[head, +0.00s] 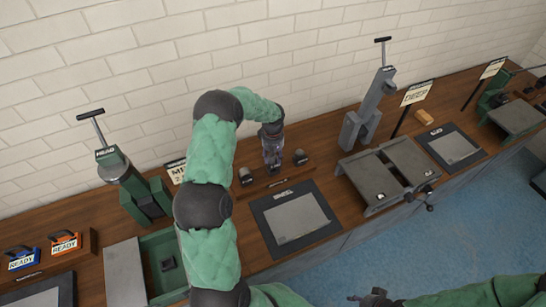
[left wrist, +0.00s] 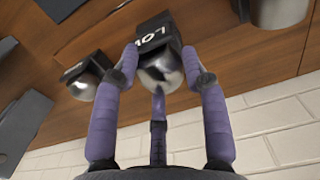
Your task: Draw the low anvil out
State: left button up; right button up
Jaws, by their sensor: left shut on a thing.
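The low anvil shows in the left wrist view as a shiny metal dome on a dark block lettered LOW (left wrist: 160,58). My left gripper (head: 272,165) reaches down over the wooden rack (head: 276,189) on the bench, between two other anvils. In the left wrist view its purple fingers (left wrist: 160,75) are shut on either side of the low anvil. In the head view the gripper mostly hides this anvil. I cannot tell whether its block still touches the rack. Part of my right gripper (head: 372,298) shows at the bottom edge; its fingers are unclear.
Other anvils stand left (head: 246,176) and right (head: 300,157) of my left gripper, close by. A dark-edged mat (head: 295,220) lies clear in front. A grey machine (head: 368,110) and a grey tray unit (head: 390,175) stand to the right, a green machine (head: 130,185) to the left.

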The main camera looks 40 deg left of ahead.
pick_arm(q)
jog(key=shift+w+f+b, duration=0.1)
jog(key=shift+f+b, duration=1.25)
jog(key=shift+f, duration=0.15)
dwell(0.6)
jog(key=o, duration=1.4)
jog(key=shift+c, duration=0.2)
jog(key=shift+f, duration=0.15)
notch_tip(320, 180, up, 12)
jog(key=shift+r, duration=0.1)
